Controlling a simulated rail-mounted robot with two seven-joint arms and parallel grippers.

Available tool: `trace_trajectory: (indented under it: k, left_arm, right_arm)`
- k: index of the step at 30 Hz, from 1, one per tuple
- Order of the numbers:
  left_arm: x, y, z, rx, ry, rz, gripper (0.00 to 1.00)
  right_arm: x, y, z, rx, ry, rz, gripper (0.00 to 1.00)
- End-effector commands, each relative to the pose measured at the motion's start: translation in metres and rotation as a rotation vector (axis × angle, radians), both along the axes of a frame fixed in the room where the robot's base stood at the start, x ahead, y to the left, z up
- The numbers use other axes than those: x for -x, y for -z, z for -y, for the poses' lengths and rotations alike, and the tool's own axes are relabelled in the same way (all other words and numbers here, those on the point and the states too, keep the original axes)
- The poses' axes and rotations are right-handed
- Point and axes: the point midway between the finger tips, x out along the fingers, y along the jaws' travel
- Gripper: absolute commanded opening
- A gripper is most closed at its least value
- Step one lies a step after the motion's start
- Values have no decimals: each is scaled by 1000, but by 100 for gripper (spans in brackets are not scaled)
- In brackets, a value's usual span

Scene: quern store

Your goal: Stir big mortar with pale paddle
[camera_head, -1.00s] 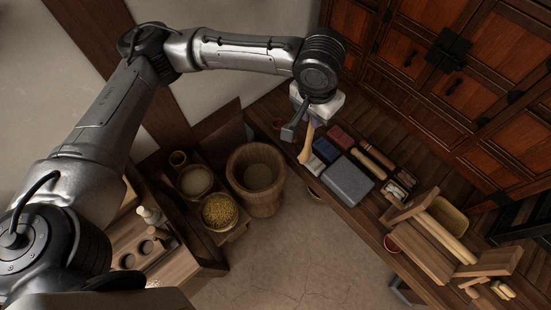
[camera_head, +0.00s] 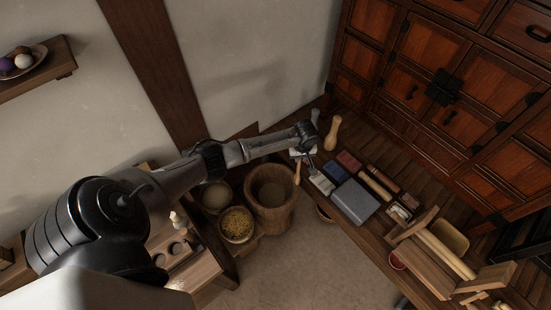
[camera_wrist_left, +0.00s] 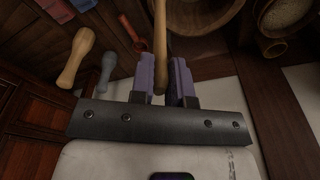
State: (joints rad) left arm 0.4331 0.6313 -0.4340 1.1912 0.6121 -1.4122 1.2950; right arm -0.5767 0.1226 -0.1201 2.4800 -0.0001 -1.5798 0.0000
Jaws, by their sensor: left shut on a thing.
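The big mortar (camera_head: 284,218) is a tall brown wooden tub with a pale fill, standing on the floor beside the bench. Part of it shows at the top of the left wrist view (camera_wrist_left: 205,18). My left gripper (camera_head: 299,160) is shut on the pale paddle (camera_head: 297,173), a slim light-wood stick that hangs down by the mortar's right rim. I cannot tell whether its lower end is over the opening. In the left wrist view the paddle (camera_wrist_left: 160,45) runs up between the purple-grey fingers. My right gripper is out of view.
A pale wooden pestle (camera_head: 333,133) and a grey one (camera_head: 314,117) stand on the bench close behind the gripper. A grey block (camera_head: 355,201) and small coloured blocks lie to the right. A bowl of yellow grain (camera_head: 237,224) and another bowl (camera_head: 216,196) stand left of the mortar.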

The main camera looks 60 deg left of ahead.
Motion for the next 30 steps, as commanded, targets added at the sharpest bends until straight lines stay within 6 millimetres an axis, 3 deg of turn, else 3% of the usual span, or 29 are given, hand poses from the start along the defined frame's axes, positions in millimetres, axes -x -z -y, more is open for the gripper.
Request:
trace_trajectory:
  k: [1,6,12,20,30]
  left_arm:
    - [15,12,-12,1,-36,-5,0]
    - [50,41,-40,1,-114,-3,0]
    - [71,56,-55,1,-156,2,0]
    - [75,65,-59,1,-164,3,0]
    - [75,89,-59,1,-163,3,0]
  right_arm:
    - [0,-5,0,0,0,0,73]
    - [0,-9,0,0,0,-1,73]
    - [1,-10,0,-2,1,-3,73]
    - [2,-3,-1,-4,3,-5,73]
    - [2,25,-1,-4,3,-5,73]
